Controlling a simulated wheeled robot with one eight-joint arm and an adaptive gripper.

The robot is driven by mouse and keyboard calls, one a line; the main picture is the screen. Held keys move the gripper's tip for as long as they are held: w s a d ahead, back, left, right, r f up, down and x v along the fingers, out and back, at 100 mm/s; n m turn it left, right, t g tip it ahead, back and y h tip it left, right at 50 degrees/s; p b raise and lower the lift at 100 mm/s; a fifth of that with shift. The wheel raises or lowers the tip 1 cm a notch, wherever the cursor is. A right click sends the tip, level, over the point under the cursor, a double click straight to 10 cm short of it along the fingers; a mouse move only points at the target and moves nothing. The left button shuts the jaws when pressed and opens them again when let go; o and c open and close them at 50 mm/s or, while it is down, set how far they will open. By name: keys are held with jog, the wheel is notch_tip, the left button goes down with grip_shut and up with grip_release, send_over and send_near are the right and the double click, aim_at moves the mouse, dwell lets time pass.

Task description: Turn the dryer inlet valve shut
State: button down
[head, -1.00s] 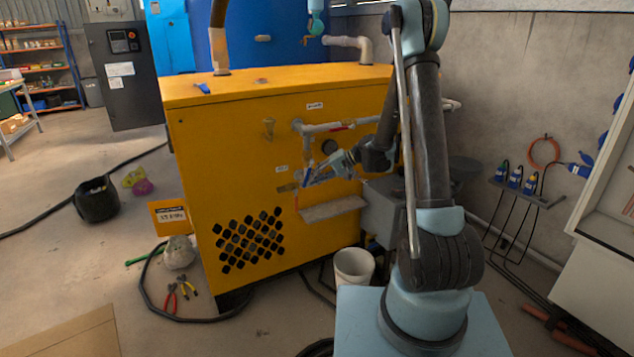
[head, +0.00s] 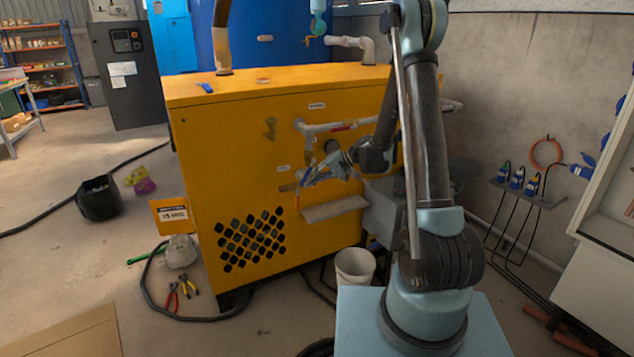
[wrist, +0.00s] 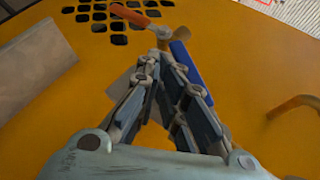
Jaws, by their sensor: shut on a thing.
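The valve with a blue lever (wrist: 190,63) is on the front of the yellow cabinet (head: 230,145). The fingertips partly hide the lever's near side. In the head view, my gripper (head: 308,181) is at the lower pipe stub (head: 289,187), and the valve is mostly hidden behind it. The labels are too small to read.
A grey pipe (head: 318,128) with a red handle (head: 342,127) runs above my gripper. A metal ledge (head: 335,209) juts out just below it. A white bucket (head: 355,266) and pliers (head: 190,284) are on the floor.

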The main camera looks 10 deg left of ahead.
aim_at(305, 176)
jog(key=shift+w+a, duration=0.2)
dwell(0.6)
jog(key=shift+s+a, duration=0.9)
jog(key=shift+a, duration=0.2)
dwell(1.7)
jog(key=shift+s+a+r, duration=0.1)
jog(key=shift+s+a, duration=0.15)
jog(key=shift+a, duration=0.25)
jog(key=shift+s+a, duration=0.2)
jog(key=shift+a, duration=0.3)
dwell(1.6)
